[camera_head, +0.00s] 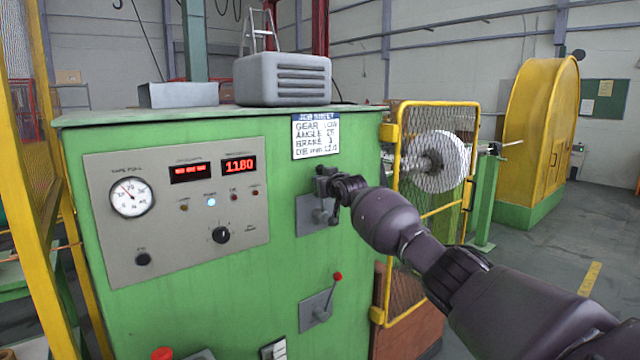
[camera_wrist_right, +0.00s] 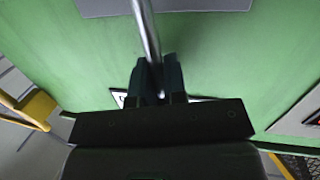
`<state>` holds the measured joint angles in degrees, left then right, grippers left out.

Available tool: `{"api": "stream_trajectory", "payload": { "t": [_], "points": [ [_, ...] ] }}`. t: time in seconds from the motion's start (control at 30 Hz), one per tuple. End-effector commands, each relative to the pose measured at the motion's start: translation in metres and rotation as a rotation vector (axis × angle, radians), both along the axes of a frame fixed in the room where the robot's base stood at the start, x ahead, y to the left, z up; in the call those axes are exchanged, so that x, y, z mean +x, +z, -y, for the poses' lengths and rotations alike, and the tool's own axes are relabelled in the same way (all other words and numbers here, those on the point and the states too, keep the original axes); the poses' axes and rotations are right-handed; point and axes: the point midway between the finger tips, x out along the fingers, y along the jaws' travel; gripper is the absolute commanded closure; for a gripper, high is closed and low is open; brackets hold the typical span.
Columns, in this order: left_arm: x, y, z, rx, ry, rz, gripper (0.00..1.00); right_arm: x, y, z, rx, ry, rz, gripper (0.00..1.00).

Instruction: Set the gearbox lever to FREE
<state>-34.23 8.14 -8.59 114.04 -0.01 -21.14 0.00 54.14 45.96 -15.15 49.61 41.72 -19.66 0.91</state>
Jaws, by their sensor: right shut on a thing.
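A lever with a metal rod (camera_wrist_right: 147,30) stands out from the upper grey plate (camera_head: 304,213) on the green cabinet (camera_head: 270,285). My right gripper (camera_head: 328,183) is at this lever, below the job sheet. In the right wrist view my right gripper (camera_wrist_right: 159,80) has its two dark fingers shut around the rod's end. The gripper hides the lever's top in the head view, and no FREE mark is readable. A second lever with a red knob (camera_head: 338,276) sits on a lower plate, apart from the gripper. My left gripper is not in view.
A panel (camera_head: 180,260) with gauge, displays and knobs is left of the lever. The job sheet (camera_head: 316,136) is just above. A yellow mesh guard (camera_head: 434,207) stands close to the right, near my arm. Open floor lies further right.

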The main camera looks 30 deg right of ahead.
Motion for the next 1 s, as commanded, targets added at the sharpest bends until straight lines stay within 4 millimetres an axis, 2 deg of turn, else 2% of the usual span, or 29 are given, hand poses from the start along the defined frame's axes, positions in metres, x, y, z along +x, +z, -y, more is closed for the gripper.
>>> {"api": "stream_trajectory", "payload": {
  "t": [0.03, 0.77, 0.8, 0.93, 1.0],
  "points": [
    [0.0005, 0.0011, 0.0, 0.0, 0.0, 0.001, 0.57, 0.0007, 0.0114, 0.0017, 0.009, 0.001, 0.017, 1.0],
    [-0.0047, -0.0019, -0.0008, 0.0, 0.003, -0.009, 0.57, 0.0009, 0.0127, 0.0108, 0.073, 0.0, 0.013, 1.0],
    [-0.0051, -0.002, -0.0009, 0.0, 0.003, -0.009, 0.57, 0.0009, 0.0128, 0.0108, 0.073, 0.0, 0.013, 0.85],
    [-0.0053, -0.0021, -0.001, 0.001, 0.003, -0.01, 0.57, 0.001, 0.0127, 0.0103, 0.075, 0.001, 0.012, 0.65],
    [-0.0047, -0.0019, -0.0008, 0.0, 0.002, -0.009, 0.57, 0.0012, 0.0118, 0.0098, 0.075, 0.002, 0.011, 0.62]
  ]
}}
